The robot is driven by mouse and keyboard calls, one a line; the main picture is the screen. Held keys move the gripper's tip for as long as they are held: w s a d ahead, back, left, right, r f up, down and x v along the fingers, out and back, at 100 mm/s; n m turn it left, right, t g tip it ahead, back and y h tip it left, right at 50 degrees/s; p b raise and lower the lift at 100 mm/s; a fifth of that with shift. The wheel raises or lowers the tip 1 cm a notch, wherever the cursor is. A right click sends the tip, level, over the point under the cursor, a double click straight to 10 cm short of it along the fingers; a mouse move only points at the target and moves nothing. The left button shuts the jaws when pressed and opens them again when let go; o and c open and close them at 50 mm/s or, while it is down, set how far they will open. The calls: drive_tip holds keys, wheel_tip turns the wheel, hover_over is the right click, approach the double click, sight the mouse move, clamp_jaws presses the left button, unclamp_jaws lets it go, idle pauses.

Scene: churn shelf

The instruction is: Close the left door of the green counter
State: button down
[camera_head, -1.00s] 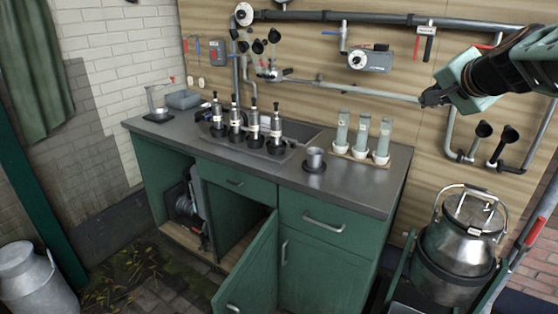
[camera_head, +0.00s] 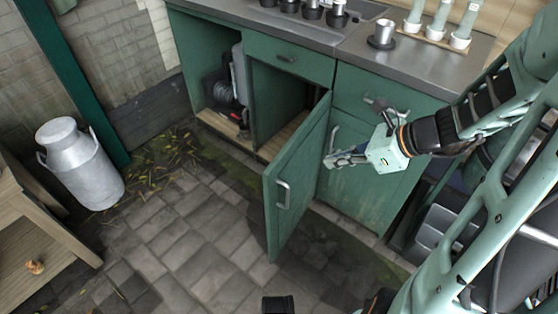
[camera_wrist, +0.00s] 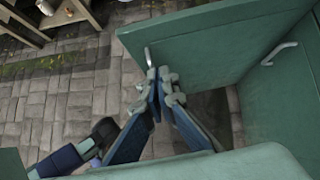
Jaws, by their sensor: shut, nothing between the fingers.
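The green counter (camera_head: 290,60) has its left door (camera_head: 298,178) swung wide open, standing out from the front with a metal handle (camera_head: 283,194) near its free edge. The door also shows in the wrist view (camera_wrist: 215,50). My gripper (camera_head: 330,160) is shut and empty, on the right side of the open door, in front of the closed right door (camera_head: 375,180). In the wrist view its fingertips (camera_wrist: 159,76) appear close to the door panel; I cannot tell whether they touch it. The opening behind the left door is uncovered.
A reel-like object (camera_head: 230,90) sits in the open left bay. A milk can (camera_head: 80,165) and a wooden table (camera_head: 35,235) stand at the left. Cups and bottles stand on the countertop (camera_head: 415,60). Paved floor (camera_head: 180,245) is clear before the counter.

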drive_tip(key=b, duration=0.5)
approach(282, 165)
drive_tip(key=shift+x, duration=2.9)
drive_tip(key=shift+a, duration=0.1)
